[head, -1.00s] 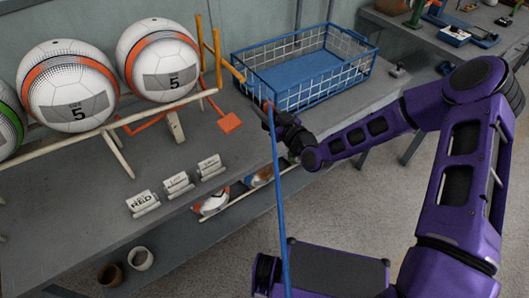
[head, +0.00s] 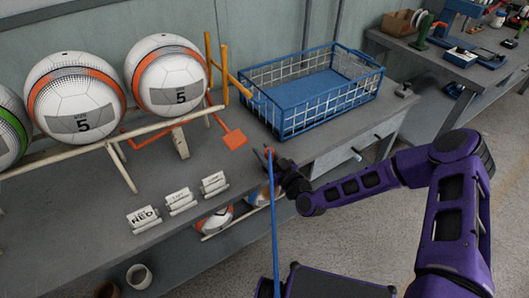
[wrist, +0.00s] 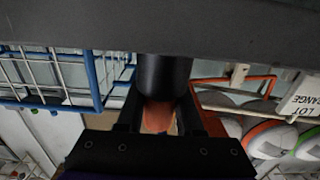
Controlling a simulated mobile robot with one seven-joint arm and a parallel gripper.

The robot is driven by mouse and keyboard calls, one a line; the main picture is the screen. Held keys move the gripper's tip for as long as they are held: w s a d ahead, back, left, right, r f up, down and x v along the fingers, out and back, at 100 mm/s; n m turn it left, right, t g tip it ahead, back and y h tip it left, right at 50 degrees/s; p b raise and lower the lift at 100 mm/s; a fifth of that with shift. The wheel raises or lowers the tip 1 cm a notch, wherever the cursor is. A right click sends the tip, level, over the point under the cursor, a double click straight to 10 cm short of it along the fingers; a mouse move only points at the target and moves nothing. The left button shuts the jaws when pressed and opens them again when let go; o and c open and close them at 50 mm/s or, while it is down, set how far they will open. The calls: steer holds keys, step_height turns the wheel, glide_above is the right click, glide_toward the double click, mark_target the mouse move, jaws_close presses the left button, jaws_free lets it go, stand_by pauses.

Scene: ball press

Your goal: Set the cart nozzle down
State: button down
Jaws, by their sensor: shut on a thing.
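My gripper (head: 266,156) is near the bench's front edge, in front of the blue wire basket. Its fingers (wrist: 161,112) are shut around a dark cylinder (wrist: 164,76) in the wrist view, which I take for the cart nozzle. A long thin blue hose or rod (head: 275,225) with a red tip runs up to the gripper in the head view. The nozzle's shape is mostly hidden there. An orange patch shows between the fingers in the wrist view; I cannot tell what it belongs to.
The blue wire basket (head: 283,119) stands empty on the grey bench (head: 85,215). An orange paddle (head: 235,138) lies left of it. Several balls rest on a cream rail (head: 75,155). Label stands (head: 180,199) stand near the front edge. Bare bench top lies between the stands and basket.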

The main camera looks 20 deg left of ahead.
steer(key=c, duration=0.6)
jaws_free()
steer(key=shift+o, duration=0.2)
